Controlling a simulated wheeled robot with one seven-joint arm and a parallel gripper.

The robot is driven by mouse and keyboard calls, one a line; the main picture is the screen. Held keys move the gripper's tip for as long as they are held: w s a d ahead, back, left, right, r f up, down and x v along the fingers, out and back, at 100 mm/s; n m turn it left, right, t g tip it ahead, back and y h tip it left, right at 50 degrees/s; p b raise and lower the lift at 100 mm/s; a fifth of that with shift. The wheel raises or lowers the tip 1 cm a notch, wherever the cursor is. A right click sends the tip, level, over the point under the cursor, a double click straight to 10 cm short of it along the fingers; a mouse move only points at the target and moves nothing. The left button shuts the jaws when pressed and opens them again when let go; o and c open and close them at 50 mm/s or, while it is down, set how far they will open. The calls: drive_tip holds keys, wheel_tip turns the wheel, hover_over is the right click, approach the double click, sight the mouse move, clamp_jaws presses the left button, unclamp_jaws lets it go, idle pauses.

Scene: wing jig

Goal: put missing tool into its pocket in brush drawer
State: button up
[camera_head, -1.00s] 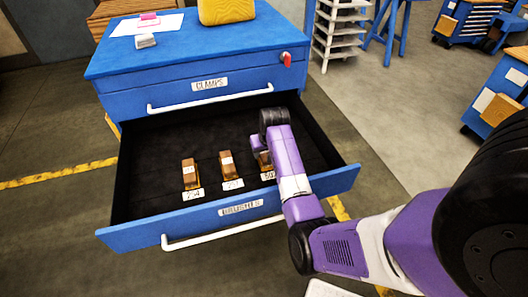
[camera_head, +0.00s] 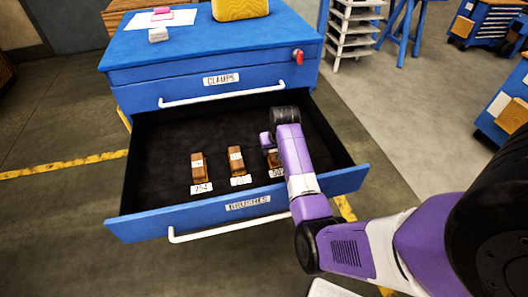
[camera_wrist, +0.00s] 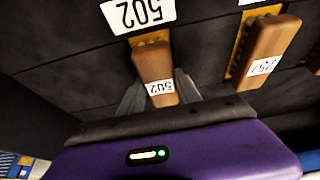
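A wooden brush (camera_head: 199,167) and a second one labelled 251 (camera_wrist: 271,50) lie in yellow-lined pockets behind number tags. The brush labelled 502 (camera_wrist: 153,66) is at the pocket tagged 502 (camera_wrist: 138,12), its far end over the yellow pocket lining. I cannot tell whether it is fully seated. My gripper (camera_wrist: 160,90) points down there, its two fingers close against the brush's sides. In the head view my arm partly hides this brush (camera_head: 273,158).
The cabinet top (camera_head: 205,42) above holds a yellow case (camera_head: 240,9), papers and small items. The closed clamps drawer (camera_head: 210,90) sits just above the open one. The drawer's side walls stand close to my arm. The left part of the drawer is bare.

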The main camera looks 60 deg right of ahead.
drive_tip(key=shift+s+a+f, duration=0.1)
drive_tip(key=shift+f, duration=0.1)
drive_tip(key=shift+r, duration=0.45)
drive_tip(key=shift+f+b, duration=0.1)
drive_tip(key=shift+b, duration=0.9)
wheel_tip(320, 180, up, 8)
drive_tip(key=p, duration=0.7)
drive_tip(key=shift+r, duration=0.2)
drive_tip(key=w+a+n, duration=0.1)
drive_tip(key=w+a, duration=0.1)
drive_tip(key=a, duration=0.1)
drive_tip(key=w+a, duration=0.2)
drive_tip(key=a, duration=0.2)
drive_tip(key=w+a+r+n+y, duration=0.1)
drive_tip(key=w+a, duration=0.1)
drive_tip(key=a, duration=0.2)
drive_tip(key=shift+w+a+r+n+t+p, duration=0.1)
drive_tip(key=shift+a+n+t+p, duration=0.15)
drive_tip(key=shift+n+t+p, duration=0.05)
drive_tip(key=w+a+r+n, duration=0.1)
drive_tip(key=a, duration=0.6)
drive_tip(key=w+a+r+n+y, duration=0.1)
drive_tip(key=w+a+n, duration=0.1)
drive_tip(key=a, duration=0.6)
drive_tip(key=shift+a+r+t+p, duration=0.25)
drive_tip(key=shift+a+t+p, duration=0.05)
drive_tip(key=shift+p, duration=0.1)
